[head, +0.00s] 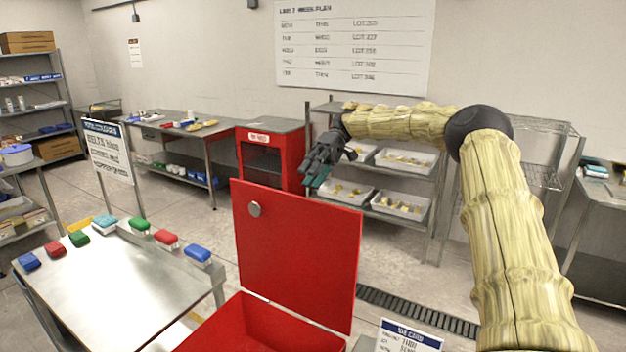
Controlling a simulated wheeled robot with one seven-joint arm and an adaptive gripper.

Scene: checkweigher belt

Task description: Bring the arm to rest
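My arm, in a tan cover with a dark elbow joint, reaches up from the lower right and then across to the left. My gripper (319,178) is at its end, dark grey with teal at the tips, pointing down and left. It hangs in the air above and behind the raised red lid (297,255) as seen here. It is small in view, and I cannot tell whether its fingers are apart. I see nothing clearly held in it.
An open red bin (265,325) stands in front. At left, a steel table (120,285) carries several red, green and blue items along its far edge. Wire shelves with white trays (400,205) stand behind my arm. A red cabinet (270,157) is against the back wall.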

